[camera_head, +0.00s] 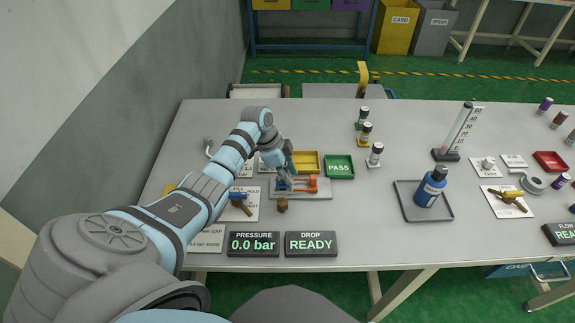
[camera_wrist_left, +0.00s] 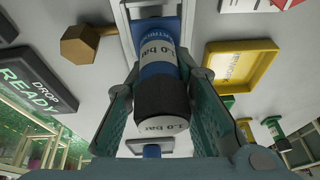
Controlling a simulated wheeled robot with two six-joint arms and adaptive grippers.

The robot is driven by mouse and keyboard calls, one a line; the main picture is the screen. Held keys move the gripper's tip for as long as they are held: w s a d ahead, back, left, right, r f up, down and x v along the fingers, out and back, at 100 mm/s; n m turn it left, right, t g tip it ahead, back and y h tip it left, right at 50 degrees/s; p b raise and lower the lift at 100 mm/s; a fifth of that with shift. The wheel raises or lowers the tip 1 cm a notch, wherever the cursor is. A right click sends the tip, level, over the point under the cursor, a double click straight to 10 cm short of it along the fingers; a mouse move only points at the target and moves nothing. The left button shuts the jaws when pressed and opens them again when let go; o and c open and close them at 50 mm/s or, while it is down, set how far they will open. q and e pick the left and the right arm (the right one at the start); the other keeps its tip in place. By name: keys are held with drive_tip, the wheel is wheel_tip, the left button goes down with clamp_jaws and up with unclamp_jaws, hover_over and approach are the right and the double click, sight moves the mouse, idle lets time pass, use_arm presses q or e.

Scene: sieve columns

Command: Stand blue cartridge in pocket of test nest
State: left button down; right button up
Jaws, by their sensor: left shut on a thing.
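The blue cartridge (camera_wrist_left: 158,62) has a white label reading 1.0 bar and a black end; it fills the middle of the left wrist view. My left gripper (camera_wrist_left: 162,88) is shut on it, a finger on each side. In the head view my left gripper (camera_head: 284,168) is over the left part of a grey fixture plate (camera_head: 318,193) with an orange-red clamp (camera_head: 311,183), which I take as the test nest. The cartridge's far end points at a blue part in a pale frame (camera_wrist_left: 127,28); whether it touches or sits in the pocket I cannot tell. My right gripper is out of view.
A yellow tray (camera_head: 306,161) and a green PASS tray (camera_head: 339,167) stand behind the plate. A brass knob (camera_head: 282,205) sits in front, near the pressure display (camera_head: 253,243) and drop display (camera_head: 311,243).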

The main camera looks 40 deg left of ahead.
use_arm(q)
drive_tip(key=shift+f+b, duration=0.65)
drive_tip(key=shift+f, duration=0.25)
drive_tip(key=c, duration=1.3)
unclamp_jaws()
drive_tip(key=v, duration=1.2)
drive_tip(key=shift+r, duration=0.1)
